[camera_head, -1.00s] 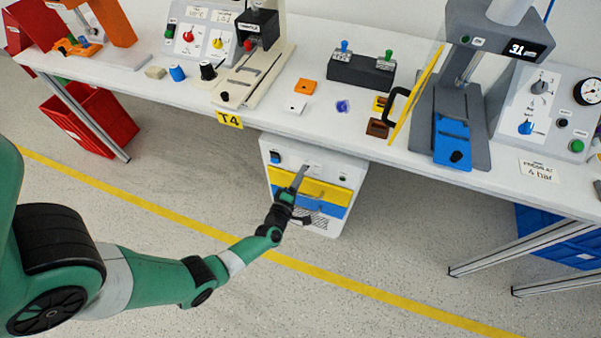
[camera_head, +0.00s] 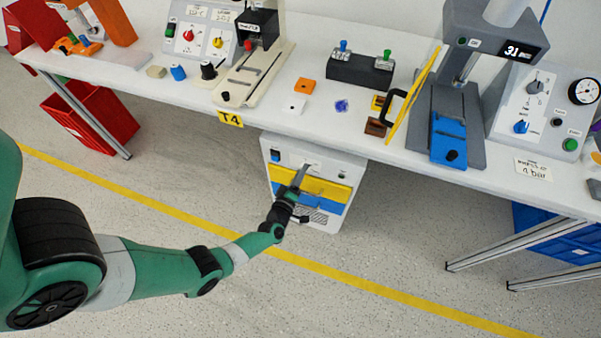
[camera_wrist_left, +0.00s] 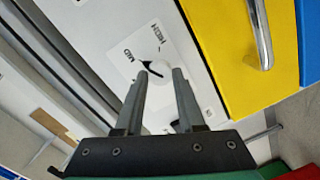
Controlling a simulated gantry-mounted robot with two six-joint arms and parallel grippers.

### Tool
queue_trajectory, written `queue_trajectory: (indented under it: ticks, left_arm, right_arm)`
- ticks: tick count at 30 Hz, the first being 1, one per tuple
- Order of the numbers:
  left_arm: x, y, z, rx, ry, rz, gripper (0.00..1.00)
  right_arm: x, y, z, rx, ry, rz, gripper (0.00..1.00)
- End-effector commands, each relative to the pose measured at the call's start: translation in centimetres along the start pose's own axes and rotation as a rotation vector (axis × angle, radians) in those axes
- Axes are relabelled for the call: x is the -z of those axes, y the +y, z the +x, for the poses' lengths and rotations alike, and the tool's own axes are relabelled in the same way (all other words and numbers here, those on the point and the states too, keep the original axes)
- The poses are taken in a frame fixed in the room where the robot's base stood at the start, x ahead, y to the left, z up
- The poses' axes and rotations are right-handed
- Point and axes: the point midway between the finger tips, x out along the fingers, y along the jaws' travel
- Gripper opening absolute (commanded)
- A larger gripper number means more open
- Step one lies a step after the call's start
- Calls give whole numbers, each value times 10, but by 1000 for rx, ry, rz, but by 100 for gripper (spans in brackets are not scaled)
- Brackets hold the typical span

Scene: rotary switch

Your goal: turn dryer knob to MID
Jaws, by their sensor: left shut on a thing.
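The dryer is a white cabinet (camera_head: 325,156) under the table, with a yellow drawer and a blue drawer below its front panel. Its round white knob (camera_wrist_left: 158,82) shows in the left wrist view between my two fingers, partly hidden by them. The labels MID (camera_wrist_left: 127,54) and HIGH (camera_wrist_left: 157,33) are printed beside it on the panel. A dark mark shows at the knob's MID side, but I cannot tell surely where it points. My left gripper (camera_wrist_left: 160,75) is shut on the knob; in the head view its fingers (camera_head: 300,174) reach the panel above the yellow drawer.
The yellow drawer (camera_wrist_left: 235,45) with its metal handle (camera_wrist_left: 261,32) is close beside the left gripper. The table edge overhangs the dryer, with a T4 label (camera_head: 230,118). A red bin (camera_head: 90,120) stands at the left. The floor in front is clear.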

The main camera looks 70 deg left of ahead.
Motion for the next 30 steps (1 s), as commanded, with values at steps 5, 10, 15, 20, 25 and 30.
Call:
queue_trajectory:
  ticks: [5,10,15,20,25,30]
  left_arm:
    - [0,0,0,0,0,-1,45]
    - [0,0,0,0,0,-1,68]
    - [0,0,0,0,0,-1,68]
    - [0,1,-7,1,-2,-1,68]
    - [1,4,-38,2,-6,1,68]
    - [0,4,-80,0,-8,2,68]
  right_arm:
    - [0,0,0,0,0,0,50]
    - [0,0,0,0,0,0,50]
    - [0,0,0,0,0,0,50]
    - [3,0,3,0,0,0,50]
    - [15,0,16,0,0,0,50]
    - [25,0,27,0,0,0,50]
